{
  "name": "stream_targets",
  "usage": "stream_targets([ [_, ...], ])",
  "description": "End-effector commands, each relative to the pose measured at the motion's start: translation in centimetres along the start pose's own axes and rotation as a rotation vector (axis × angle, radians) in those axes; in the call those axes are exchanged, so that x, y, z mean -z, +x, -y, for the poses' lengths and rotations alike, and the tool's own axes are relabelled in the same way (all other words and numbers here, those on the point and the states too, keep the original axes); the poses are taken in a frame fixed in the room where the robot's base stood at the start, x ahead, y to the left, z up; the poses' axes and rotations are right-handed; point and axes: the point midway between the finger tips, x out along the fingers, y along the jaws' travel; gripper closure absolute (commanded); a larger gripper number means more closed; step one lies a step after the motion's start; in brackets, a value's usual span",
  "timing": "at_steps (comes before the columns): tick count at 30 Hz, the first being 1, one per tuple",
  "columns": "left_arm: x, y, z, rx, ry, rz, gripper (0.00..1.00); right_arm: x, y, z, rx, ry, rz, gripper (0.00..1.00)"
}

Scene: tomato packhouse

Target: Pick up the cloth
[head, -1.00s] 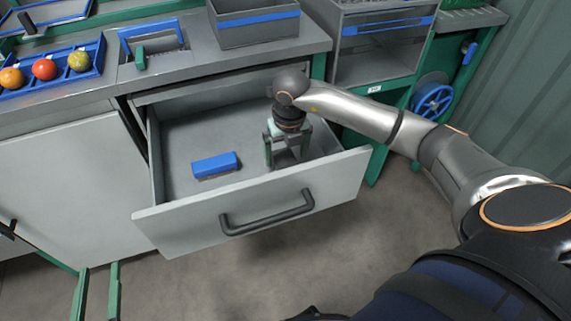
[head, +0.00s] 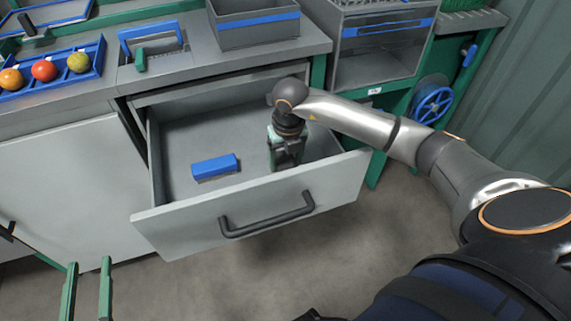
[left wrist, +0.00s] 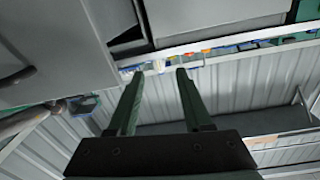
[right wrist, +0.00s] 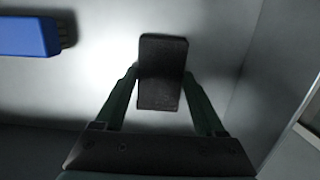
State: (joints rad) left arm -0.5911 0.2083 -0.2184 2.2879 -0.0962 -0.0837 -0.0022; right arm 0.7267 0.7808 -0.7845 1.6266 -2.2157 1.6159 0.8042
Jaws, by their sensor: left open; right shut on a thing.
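The cloth (right wrist: 162,72) looks like a dark grey, flat rectangular piece in the right wrist view. It is in the open drawer (head: 180,223), toward the drawer's right side. My right gripper (head: 287,162) reaches down into the drawer and is shut on the cloth, with one finger against each side of it. In the head view the gripper mostly hides the cloth. I cannot tell whether the cloth is clear of the drawer floor. My left gripper (head: 88,264) is open and empty, low in front of the cabinet; its fingers also show in the left wrist view (left wrist: 158,72).
A blue brush (head: 215,167) lies in the drawer left of my right gripper. The drawer's front and side walls surround that gripper. On the counter above stand a blue tray (head: 98,68) with tomatoes and a grey crate (head: 255,36).

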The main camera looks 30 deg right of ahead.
Motion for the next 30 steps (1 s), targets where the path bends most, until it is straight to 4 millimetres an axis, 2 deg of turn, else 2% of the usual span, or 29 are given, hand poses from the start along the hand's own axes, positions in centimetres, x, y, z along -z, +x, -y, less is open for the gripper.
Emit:
stream_targets([
  [1,0.0,0.0,0.0,0.0,0.0,0.0,0.5,0.0,0.0,0.0,0.0,0.0,0.0,0.65],
  [6,0.0,0.0,0.0,0.0,0.0,0.001,0.5,0.0,0.0,0.0,0.0,0.0,0.001,0.82],
  [12,0.0,0.0,0.0,0.0,-0.001,0.001,0.5,0.0,-0.1,0.0,0.0,0.0,0.001,0.82],
  [16,-0.2,0.0,0.0,-0.001,-0.006,0.018,0.5,-0.2,-0.9,0.0,-0.001,0.0,0.003,0.82],
  [17,-0.6,-0.1,-0.1,-0.002,-0.011,0.037,0.5,-0.2,-1.3,0.0,-0.001,0.001,0.003,0.82],
  [18,-2.1,-0.3,-0.3,-0.005,-0.024,0.086,0.5,-0.3,-1.8,0.0,0.0,0.001,0.004,0.82],
  [21,-4.5,-0.8,-0.8,-0.009,-0.052,0.181,0.5,-0.6,-3.6,0.0,-0.002,0.0,0.005,0.82],
  [30,-10.0,-2.9,-2.1,-0.023,-0.121,0.415,0.5,-1.1,-8.6,0.0,-0.001,0.0,0.003,0.82],
])
